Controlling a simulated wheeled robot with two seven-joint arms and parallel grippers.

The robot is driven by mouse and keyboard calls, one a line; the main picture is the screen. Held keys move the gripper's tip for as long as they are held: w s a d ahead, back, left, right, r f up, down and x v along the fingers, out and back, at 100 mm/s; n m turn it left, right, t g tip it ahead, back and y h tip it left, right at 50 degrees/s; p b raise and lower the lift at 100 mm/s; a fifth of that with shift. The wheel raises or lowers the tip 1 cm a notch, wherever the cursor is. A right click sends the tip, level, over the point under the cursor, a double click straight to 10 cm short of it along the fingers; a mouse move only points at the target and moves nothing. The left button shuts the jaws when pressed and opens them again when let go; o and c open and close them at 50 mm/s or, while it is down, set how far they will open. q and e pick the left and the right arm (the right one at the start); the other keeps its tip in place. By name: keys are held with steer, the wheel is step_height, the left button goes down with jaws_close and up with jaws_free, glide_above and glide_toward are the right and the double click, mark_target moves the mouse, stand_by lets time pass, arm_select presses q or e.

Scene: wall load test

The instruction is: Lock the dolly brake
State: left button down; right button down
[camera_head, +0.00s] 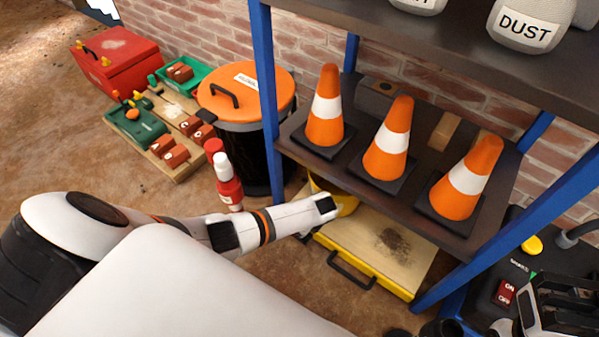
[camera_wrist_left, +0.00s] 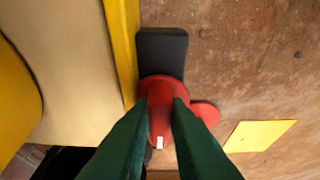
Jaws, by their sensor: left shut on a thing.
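The dolly (camera_head: 385,247) has a wooden deck with a yellow edge and a dark stain, low under the shelf. Its deck (camera_wrist_left: 65,60) and yellow edge (camera_wrist_left: 122,45) fill the left of the left wrist view. Beside that edge is a black caster part (camera_wrist_left: 162,50) with a red brake lever (camera_wrist_left: 158,88). My left gripper (camera_wrist_left: 160,112) is shut on the red lever, its dark green fingers on both sides. In the head view its fingers are hidden behind my left wrist. My right gripper (camera_head: 562,305) is at the bottom right; its jaw opening is unclear.
A shelf with blue posts (camera_head: 265,80) and orange cones (camera_head: 390,140) overhangs the dolly. An orange-lidded bin (camera_head: 245,95) and red bottle (camera_head: 228,185) stand left. A red ON/OFF switch (camera_head: 506,292) is at right. A yellow floor patch (camera_wrist_left: 258,135) lies right of the lever.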

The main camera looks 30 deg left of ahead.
arm_select(q)
steer(key=c, duration=1.7)
jaws_free()
steer(key=shift+a, duration=0.1)
